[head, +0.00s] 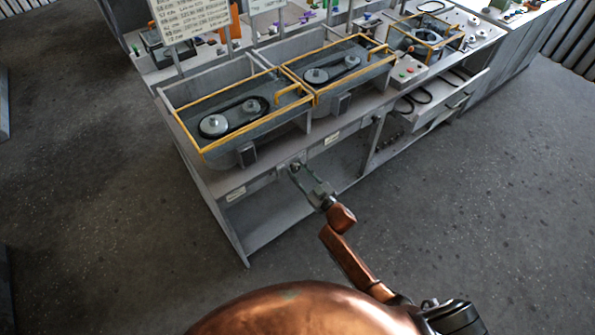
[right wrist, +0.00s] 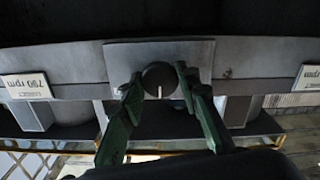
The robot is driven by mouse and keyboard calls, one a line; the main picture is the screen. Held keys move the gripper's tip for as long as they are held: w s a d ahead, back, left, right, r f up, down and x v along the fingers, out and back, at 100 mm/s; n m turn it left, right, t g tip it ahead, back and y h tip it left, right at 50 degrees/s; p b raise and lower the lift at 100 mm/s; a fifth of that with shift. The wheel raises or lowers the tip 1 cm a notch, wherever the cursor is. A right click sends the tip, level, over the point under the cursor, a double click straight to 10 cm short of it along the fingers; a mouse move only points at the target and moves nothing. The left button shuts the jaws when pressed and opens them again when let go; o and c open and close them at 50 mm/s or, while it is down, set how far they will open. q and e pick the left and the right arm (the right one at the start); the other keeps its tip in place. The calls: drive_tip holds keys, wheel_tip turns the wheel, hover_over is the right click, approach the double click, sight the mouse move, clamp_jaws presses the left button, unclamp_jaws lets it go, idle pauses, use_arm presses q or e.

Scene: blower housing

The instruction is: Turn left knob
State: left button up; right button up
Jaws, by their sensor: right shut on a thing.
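A dark round knob (right wrist: 159,80) sits on a grey plate (right wrist: 190,50) in the right wrist view. Its white mark points down in that picture. The green fingers of my right gripper (right wrist: 158,84) are on both sides of the knob, shut on it. In the head view my right gripper (head: 297,170) is at the front face of the bench, between two small labels, and hides the knob there. My left gripper does not show.
Two yellow-framed housings with belts and pulleys, a left one (head: 230,121) and a right one (head: 335,72), stand on the bench above the gripper. An open drawer (head: 462,95) sticks out at the right. The floor (head: 450,200) in front is clear.

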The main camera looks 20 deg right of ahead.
drive_tip(key=o, duration=1.2)
drive_tip(key=shift+c, duration=0.2)
drive_tip(key=v, duration=1.2)
